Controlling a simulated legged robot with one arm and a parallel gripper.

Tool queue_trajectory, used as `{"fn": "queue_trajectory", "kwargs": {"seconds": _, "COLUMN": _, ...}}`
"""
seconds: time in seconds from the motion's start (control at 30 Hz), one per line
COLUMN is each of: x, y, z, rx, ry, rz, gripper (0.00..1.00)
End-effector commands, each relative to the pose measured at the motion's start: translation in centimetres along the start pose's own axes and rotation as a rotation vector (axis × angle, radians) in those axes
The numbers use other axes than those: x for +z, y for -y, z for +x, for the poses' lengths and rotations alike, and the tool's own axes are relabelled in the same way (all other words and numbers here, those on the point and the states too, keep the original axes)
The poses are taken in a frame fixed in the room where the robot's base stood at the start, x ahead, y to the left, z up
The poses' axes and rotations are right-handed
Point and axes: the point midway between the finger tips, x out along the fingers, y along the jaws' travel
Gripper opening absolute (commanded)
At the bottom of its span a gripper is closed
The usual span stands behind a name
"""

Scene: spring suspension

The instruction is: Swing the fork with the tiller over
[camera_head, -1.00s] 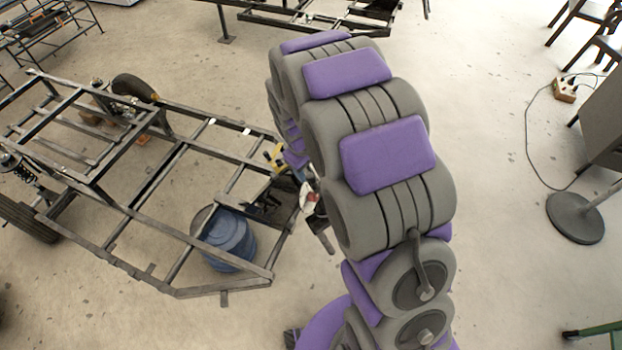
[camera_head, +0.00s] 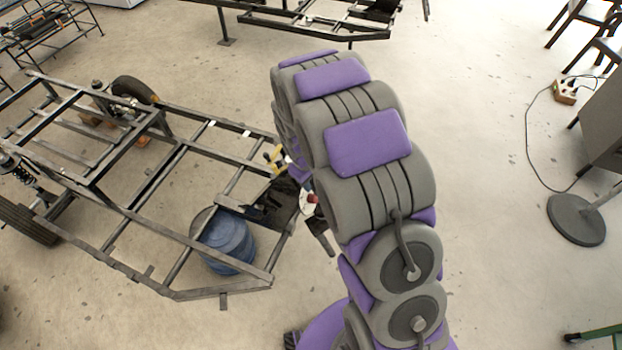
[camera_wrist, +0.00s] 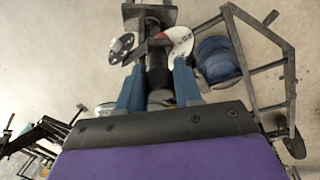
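In the wrist view, my gripper (camera_wrist: 158,80) has two blue fingers on either side of an upright dark cylinder (camera_wrist: 158,65), which may be the tiller. I cannot tell whether the fingers press on it. Above it sits a black bracket (camera_wrist: 158,14), which may be part of the fork. A white disc with a red patch (camera_wrist: 182,42) lies beside the bracket, and a grey round part (camera_wrist: 122,46) is on the other side. In the head view, dark parts (camera_head: 268,208) and a small red and white part (camera_head: 310,200) show at the frame's near corner. My arm hides the gripper there.
A dark metal vehicle frame (camera_head: 190,240) stands at the left, with a blue barrel (camera_head: 230,240) within its outline. A yellow part (camera_head: 274,158) sits on its edge. Another frame (camera_head: 320,22) stands behind. The floor at right is open up to a round stand base (camera_head: 575,219).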

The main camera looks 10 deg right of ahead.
Motion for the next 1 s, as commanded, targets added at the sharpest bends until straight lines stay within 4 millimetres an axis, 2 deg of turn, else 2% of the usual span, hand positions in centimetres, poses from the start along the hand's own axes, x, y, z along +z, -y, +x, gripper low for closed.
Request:
{"fn": "queue_trajectory", "kwargs": {"seconds": 0.07, "x": 0.0, "y": 0.0, "z": 0.0, "rx": 0.000, "ry": 0.000, "rz": 0.000, "gripper": 0.27}}
{"fn": "queue_trajectory", "kwargs": {"seconds": 0.33, "x": 0.0, "y": 0.0, "z": 0.0, "rx": 0.000, "ry": 0.000, "rz": 0.000, "gripper": 0.01}}
{"fn": "queue_trajectory", "kwargs": {"seconds": 0.77, "x": 0.2, "y": -0.1, "z": -0.1, "rx": -0.004, "ry": 0.002, "rz": -0.006, "gripper": 0.00}}
{"fn": "queue_trajectory", "kwargs": {"seconds": 1.0, "x": 0.5, "y": -1.4, "z": -0.4, "rx": -0.035, "ry": 0.003, "rz": -0.075, "gripper": 0.00}}
